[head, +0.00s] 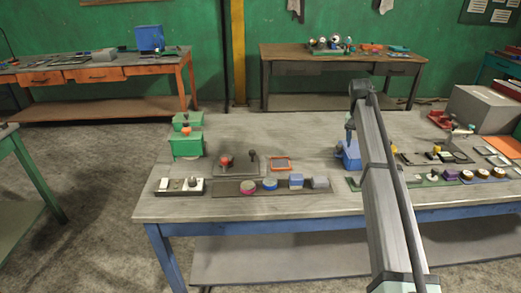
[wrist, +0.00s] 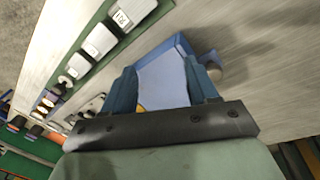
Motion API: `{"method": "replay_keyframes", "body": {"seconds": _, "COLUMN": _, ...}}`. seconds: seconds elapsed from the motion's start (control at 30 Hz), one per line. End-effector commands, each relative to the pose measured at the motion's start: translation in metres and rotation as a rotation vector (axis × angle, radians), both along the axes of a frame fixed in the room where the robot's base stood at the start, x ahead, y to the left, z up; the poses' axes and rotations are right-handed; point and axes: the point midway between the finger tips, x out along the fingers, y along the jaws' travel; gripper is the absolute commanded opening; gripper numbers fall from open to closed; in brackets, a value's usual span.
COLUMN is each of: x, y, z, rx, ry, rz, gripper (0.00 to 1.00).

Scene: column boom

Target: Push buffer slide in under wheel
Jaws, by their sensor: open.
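A blue block-like unit (head: 350,155) stands on the main table, partly behind my arm. In the wrist view a blue housing (wrist: 178,50) with a pale blue face lies beyond and between my fingers. A round brownish knob or wheel end (wrist: 213,72) sticks out at its right side. A bit of orange-yellow shows low by the left finger. I cannot tell which part is the buffer slide, and the wheel is not clear. My gripper (wrist: 160,72) is open, its two blue-teal fingers apart around the near part of the housing; contact cannot be told.
A green strip with white switch blocks (wrist: 100,40) lies left of the housing in the wrist view. Green boxes (head: 188,143), a panel with a red knob (head: 226,161) and a row of coloured knobs (head: 270,184) stand left. A grey box (head: 480,108) stands right. Bare tabletop lies behind.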

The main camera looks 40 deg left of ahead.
Motion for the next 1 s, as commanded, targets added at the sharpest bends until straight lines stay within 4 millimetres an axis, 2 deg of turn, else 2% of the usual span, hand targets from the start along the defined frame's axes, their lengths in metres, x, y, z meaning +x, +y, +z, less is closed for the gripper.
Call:
{"method": "replay_keyframes", "body": {"seconds": 0.03, "x": -0.013, "y": 0.035, "z": 0.007, "rx": 0.012, "ry": 0.004, "rz": 0.024, "gripper": 0.58}}
{"method": "replay_keyframes", "body": {"seconds": 0.2, "x": -0.064, "y": 0.130, "z": 0.025, "rx": 0.051, "ry": 0.023, "rz": 0.086, "gripper": 0.58}}
{"method": "replay_keyframes", "body": {"seconds": 0.4, "x": -0.137, "y": 0.230, "z": 0.047, "rx": 0.091, "ry": 0.050, "rz": 0.156, "gripper": 0.58}}
{"method": "replay_keyframes", "body": {"seconds": 0.5, "x": -0.171, "y": 0.269, "z": 0.056, "rx": 0.106, "ry": 0.063, "rz": 0.184, "gripper": 0.58}}
{"method": "replay_keyframes", "body": {"seconds": 0.6, "x": -0.199, "y": 0.298, "z": 0.063, "rx": 0.117, "ry": 0.076, "rz": 0.206, "gripper": 0.58}}
{"method": "replay_keyframes", "body": {"seconds": 0.7, "x": -0.218, "y": 0.315, "z": 0.067, "rx": 0.124, "ry": 0.083, "rz": 0.220, "gripper": 0.58}}
{"method": "replay_keyframes", "body": {"seconds": 0.87, "x": -0.230, "y": 0.326, "z": 0.067, "rx": 0.127, "ry": 0.089, "rz": 0.229, "gripper": 0.58}}
{"method": "replay_keyframes", "body": {"seconds": 1.0, "x": -0.231, "y": 0.325, "z": 0.055, "rx": 0.127, "ry": 0.090, "rz": 0.229, "gripper": 0.58}}
